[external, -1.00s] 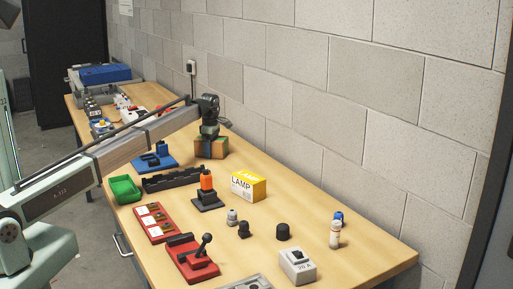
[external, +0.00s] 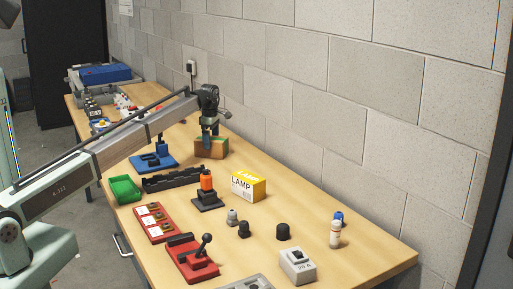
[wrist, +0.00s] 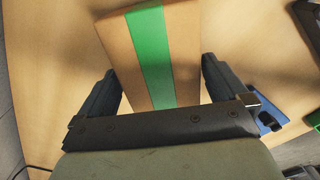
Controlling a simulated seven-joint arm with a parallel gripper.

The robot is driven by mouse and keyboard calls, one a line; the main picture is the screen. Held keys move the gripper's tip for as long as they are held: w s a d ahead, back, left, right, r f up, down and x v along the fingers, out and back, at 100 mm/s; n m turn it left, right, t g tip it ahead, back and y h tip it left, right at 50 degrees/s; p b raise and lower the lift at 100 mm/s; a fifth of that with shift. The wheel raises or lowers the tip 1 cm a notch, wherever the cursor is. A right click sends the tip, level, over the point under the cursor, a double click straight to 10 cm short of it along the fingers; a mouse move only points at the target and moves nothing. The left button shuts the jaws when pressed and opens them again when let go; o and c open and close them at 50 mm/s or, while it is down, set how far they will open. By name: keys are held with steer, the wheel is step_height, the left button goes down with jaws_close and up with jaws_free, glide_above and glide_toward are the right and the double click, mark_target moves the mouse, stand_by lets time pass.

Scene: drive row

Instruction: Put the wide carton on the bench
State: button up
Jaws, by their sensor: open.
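The wide carton (external: 220,149) is a brown box with a green stripe along its top. It stands on the wooden bench (external: 300,212) near the wall, at the far part of the bench. My gripper (external: 209,138) is over it, with a finger showing in front of its left part. In the wrist view the carton (wrist: 183,50) lies between the two spread fingers of my gripper (wrist: 160,82). The gripper is open, with a gap visible beside the carton. The carton's lower part is hidden in the wrist view.
A blue fixture (external: 153,160), a black rack (external: 173,179) and a green bin (external: 125,188) stand left of the carton. Bare bench lies along the wall to the right.

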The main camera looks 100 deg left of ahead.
step_height(320, 180, up, 8)
steer(key=shift+r, duration=0.1)
